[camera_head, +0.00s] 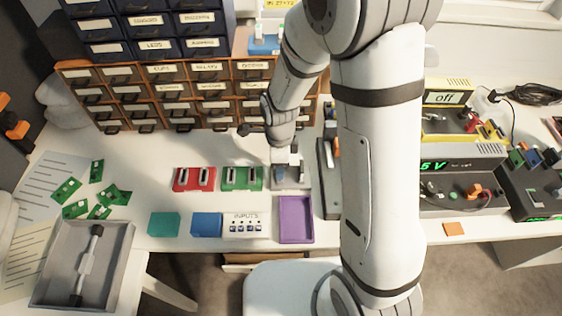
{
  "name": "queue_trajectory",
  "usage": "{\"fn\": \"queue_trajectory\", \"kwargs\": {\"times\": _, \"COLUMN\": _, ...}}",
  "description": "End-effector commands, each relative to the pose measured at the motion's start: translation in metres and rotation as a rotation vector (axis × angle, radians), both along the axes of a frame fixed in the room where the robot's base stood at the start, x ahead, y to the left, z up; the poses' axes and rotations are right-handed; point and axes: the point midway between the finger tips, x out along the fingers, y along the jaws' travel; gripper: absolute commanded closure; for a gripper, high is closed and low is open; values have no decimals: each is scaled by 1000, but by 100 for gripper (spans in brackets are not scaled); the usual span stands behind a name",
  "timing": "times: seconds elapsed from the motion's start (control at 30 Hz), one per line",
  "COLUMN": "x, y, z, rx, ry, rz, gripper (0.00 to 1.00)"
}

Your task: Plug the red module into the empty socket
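A red block (187,186), which looks like the red module, sits on the white bench left of centre. Two upright pale-and-dark slot-like parts show on it. A similar green block (242,186) stands to its right. A grey unit (304,184) stands right of the green block, under my gripper (287,160). My gripper points down at this unit; its fingers are small and merge with the unit, so I cannot tell whether they touch it, are open or hold anything. Which socket is empty cannot be made out.
In front lie a teal block (164,224), a blue block (207,224), a white INPUTS panel (246,217) and a purple tray (296,236). Drawers (175,98) line the back. Green boards and a grey tray (122,262) are left. Instruments (463,165) stand right of my arm.

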Motion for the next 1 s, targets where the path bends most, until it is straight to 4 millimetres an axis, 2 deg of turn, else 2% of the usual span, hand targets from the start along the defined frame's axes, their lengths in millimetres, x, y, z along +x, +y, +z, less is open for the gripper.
{"fn": "queue_trajectory", "kwargs": {"times": 0.5, "x": 0, "y": 0, "z": -8, "rx": 0, "ry": 0, "rz": -1, "gripper": 86}}
{"fn": "queue_trajectory", "kwargs": {"times": 1.0, "x": 0, "y": -1, "z": -8, "rx": 0, "ry": 0, "rz": -1, "gripper": 86}}
